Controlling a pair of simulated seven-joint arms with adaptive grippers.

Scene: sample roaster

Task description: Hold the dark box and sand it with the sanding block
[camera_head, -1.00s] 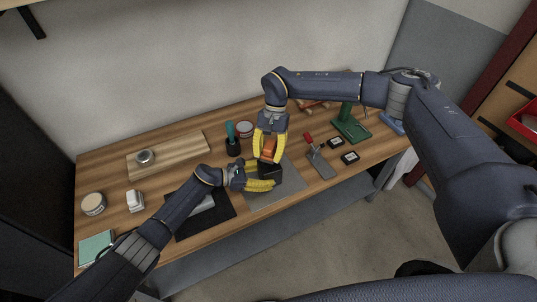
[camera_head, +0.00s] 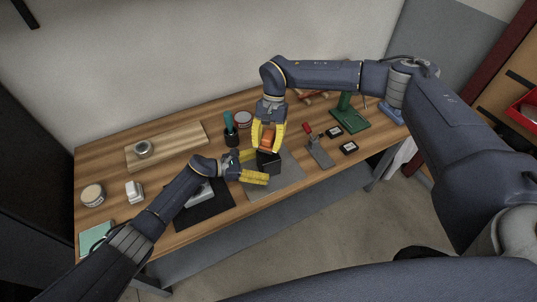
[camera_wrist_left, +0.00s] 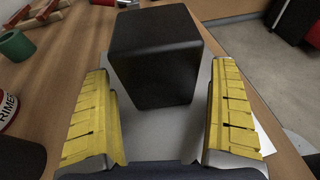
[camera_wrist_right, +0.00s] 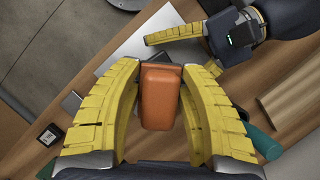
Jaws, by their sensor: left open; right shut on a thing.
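The dark box (camera_head: 269,165) is at the grey mat (camera_head: 285,180) in the middle of the bench. In the left wrist view the box (camera_wrist_left: 158,62) sits ahead of and between the yellow fingers. My left gripper (camera_head: 258,168) is open, with gaps on both sides of the box. My right gripper (camera_head: 267,147) points down above the box, shut on the orange sanding block (camera_head: 268,140). The block (camera_wrist_right: 160,97) shows clearly between its fingers in the right wrist view. I cannot tell whether the block touches the box, which is mostly hidden there.
A toggle clamp (camera_head: 319,152) stands right of the mat and a green stand (camera_head: 350,118) beyond it. A dark cup with a teal handle (camera_head: 231,130) and a round tin (camera_head: 243,119) are behind. A black mat (camera_head: 205,210) lies left; a wooden board (camera_head: 167,145) is at back left.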

